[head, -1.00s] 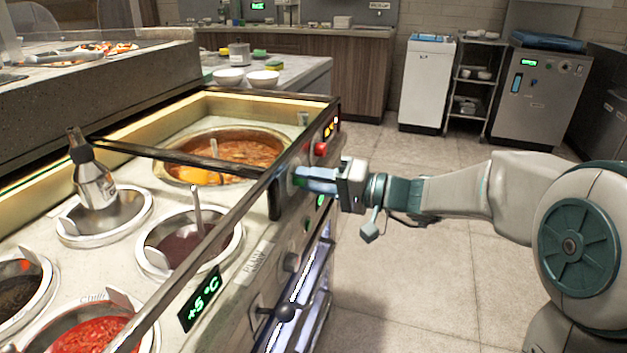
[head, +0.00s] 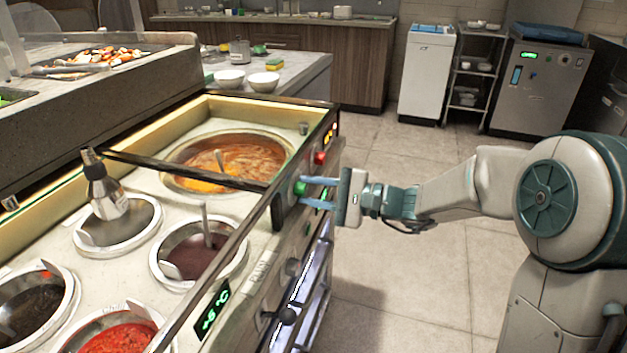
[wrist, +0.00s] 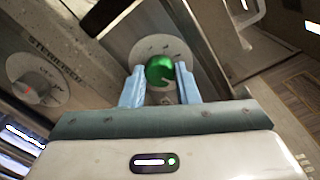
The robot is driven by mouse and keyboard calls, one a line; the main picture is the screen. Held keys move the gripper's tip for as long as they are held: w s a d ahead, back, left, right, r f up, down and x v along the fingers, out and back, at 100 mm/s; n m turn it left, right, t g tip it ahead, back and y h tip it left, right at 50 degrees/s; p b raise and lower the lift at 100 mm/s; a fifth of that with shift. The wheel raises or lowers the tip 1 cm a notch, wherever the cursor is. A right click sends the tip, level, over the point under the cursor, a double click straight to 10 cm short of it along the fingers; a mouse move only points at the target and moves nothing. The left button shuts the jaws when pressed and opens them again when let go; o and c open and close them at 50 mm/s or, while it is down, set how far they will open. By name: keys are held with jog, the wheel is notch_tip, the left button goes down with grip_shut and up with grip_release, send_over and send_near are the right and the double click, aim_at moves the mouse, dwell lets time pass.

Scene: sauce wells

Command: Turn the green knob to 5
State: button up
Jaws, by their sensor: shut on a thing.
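The green knob (head: 300,188) is on the front panel of the sauce counter, below the red knob. In the wrist view the round green knob (wrist: 160,72) sits between my two blue fingers, in front of a pale round dial plate (wrist: 150,47). The marks on the plate are too small to read, so I cannot tell which number the knob points at. My gripper (head: 306,191) is shut on the green knob from the front. It also shows in the wrist view (wrist: 160,80), one finger on each side of the knob.
A red knob (head: 320,158) is just beyond the green one. A grey knob (wrist: 38,90) on its own dial is at the left in the wrist view. A green temperature display (head: 212,312) is nearer on the panel. The floor beside the counter is clear.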

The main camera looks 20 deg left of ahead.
jog(key=shift+m+p, duration=1.25)
jog(key=shift+m, duration=0.15)
jog(key=shift+f, duration=0.1)
jog(key=o, duration=1)
jog(key=d, duration=0.4)
jog(key=d+p, duration=0.1)
jog(key=d, duration=0.9)
jog(key=shift+s+r+p, duration=0.3)
jog(key=shift+s+p, duration=0.05)
jog(key=shift+p, duration=0.05)
